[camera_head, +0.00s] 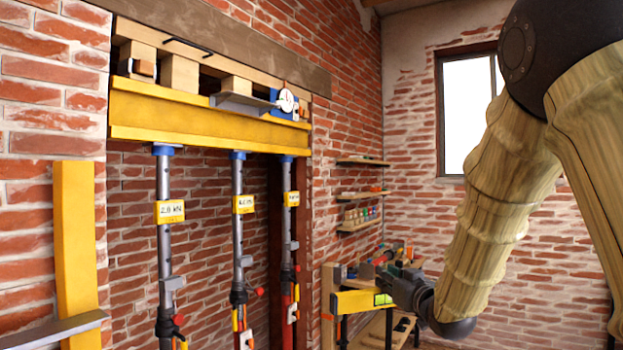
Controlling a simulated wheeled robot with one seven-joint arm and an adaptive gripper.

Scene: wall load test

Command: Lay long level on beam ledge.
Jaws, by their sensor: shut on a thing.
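A yellow level (354,302) with a green vial near its right end shows at the lower middle right. My gripper (388,286) is dark and shut on the level near that end. The fingers are small in view and partly hidden. A yellow beam (190,112) runs across the wall opening at the upper left, with a ledge (190,137) along its lower edge. The level is well below and to the right of the beam, apart from it.
Several upright props (239,220) with yellow tags stand under the beam. A dial gauge (287,100) sits at the beam's right end. Wooden blocks (180,72) rest above it. A yellow upright (75,240) stands at left. A cluttered bench (375,338) is behind the level.

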